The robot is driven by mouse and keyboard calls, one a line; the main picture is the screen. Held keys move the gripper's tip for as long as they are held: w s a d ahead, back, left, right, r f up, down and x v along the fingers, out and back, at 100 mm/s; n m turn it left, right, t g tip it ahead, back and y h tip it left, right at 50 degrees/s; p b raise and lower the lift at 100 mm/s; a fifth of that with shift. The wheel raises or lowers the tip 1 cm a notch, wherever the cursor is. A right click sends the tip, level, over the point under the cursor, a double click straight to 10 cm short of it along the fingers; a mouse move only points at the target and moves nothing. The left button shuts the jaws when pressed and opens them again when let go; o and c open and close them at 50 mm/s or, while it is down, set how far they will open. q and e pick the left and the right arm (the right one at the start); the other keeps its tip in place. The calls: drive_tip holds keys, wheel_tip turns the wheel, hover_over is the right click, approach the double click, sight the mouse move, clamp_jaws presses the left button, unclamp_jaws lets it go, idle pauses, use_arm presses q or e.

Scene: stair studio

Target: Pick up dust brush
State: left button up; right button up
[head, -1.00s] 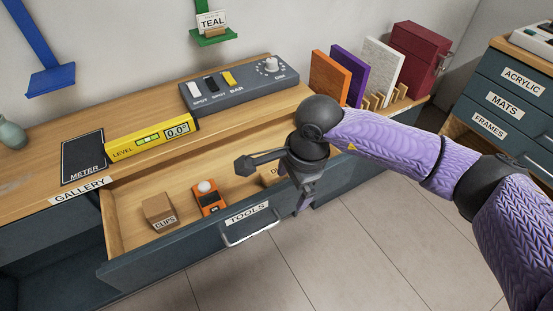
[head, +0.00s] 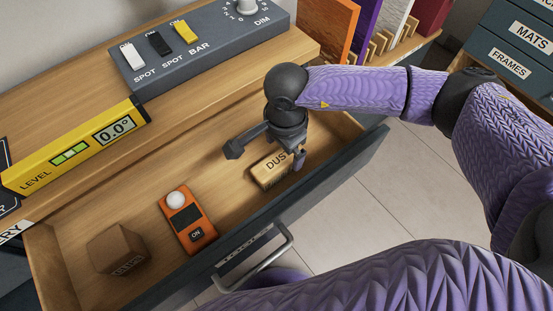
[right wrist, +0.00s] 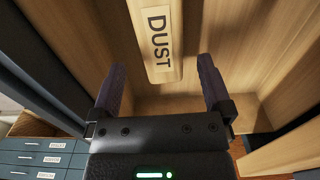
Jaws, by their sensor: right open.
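The dust brush (head: 271,170) is a light wooden block labelled DUST, lying in the right part of the open drawer (head: 105,205). My right gripper (head: 268,160) is over the drawer, just above the brush, and partly covers it in the head view. In the right wrist view, the dust brush (right wrist: 157,45) lies ahead, between the lines of the two spread fingers (right wrist: 160,88). The right gripper is open and holds nothing. I cannot tell from these views whether a finger touches the brush. My left gripper is not in view.
An orange device (head: 187,220) with a white knob and a brown clips box (head: 117,249) lie left in the drawer. The drawer's front wall and handle (head: 262,265) stand near me. A yellow level (head: 75,150) and grey switch panel (head: 200,45) are on the top behind.

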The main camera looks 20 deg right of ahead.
sight(283, 156)
wheel_tip(283, 156, down, 7)
drive_tip(key=b, duration=0.3)
drive_tip(key=shift+r, duration=0.4)
drive_tip(key=c, duration=1.3)
drive_tip(key=shift+w, duration=0.1)
wheel_tip(283, 156, up, 9)
drive_tip(key=p, duration=0.4)
drive_tip(key=shift+r+p, duration=0.15)
drive_tip(key=shift+p, duration=0.25)
drive_tip(key=shift+r, duration=0.45)
drive_tip(key=shift+f, duration=0.1)
